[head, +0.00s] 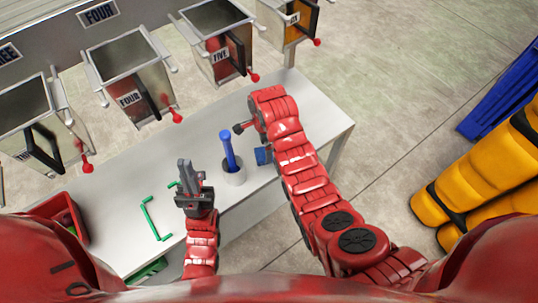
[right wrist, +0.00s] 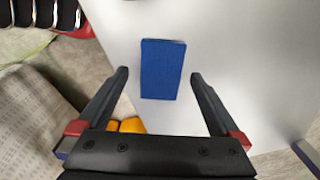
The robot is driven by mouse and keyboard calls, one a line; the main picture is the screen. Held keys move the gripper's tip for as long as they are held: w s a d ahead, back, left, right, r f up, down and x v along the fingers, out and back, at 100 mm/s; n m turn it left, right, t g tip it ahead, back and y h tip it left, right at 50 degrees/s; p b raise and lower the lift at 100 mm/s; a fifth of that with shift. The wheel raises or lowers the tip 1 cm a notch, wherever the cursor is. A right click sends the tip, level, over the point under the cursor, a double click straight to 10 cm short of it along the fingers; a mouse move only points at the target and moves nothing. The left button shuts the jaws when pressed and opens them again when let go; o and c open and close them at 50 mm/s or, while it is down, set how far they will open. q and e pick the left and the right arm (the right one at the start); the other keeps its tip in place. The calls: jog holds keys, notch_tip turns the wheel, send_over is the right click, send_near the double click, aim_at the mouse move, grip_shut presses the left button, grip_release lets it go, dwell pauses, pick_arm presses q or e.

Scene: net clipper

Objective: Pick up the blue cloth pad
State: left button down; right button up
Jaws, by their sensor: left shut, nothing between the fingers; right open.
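The blue cloth pad (head: 263,156) lies flat on the pale table (head: 325,115), partly hidden by my right arm in the head view. In the right wrist view the whole blue rectangular pad (right wrist: 162,69) shows on the table. My right gripper (right wrist: 158,73) is open and empty, its two fingers framing the pad from left and right in the picture. I cannot tell its exact height above the pad. My left gripper (head: 184,164) is shut and empty over the table, to the left of the pad.
A grey cup (head: 234,174) with a blue-handled tool (head: 229,148) stands between my left gripper and the pad. Green bent pieces (head: 150,220) lie on the table. A red bin (head: 77,226) is at the left. Metal boxes labelled FOUR (head: 128,66) and FIVE (head: 212,22) line the back.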

jog(key=shift+f+p, duration=0.6)
jog(key=shift+w+f+p, duration=0.15)
jog(key=shift+f+p, duration=0.2)
jog(key=shift+f, duration=1.3)
jog(key=shift+c, duration=0.2)
jog(key=c, duration=1.3)
jog(key=shift+o, duration=0.2)
jog(key=shift+r, duration=0.2)
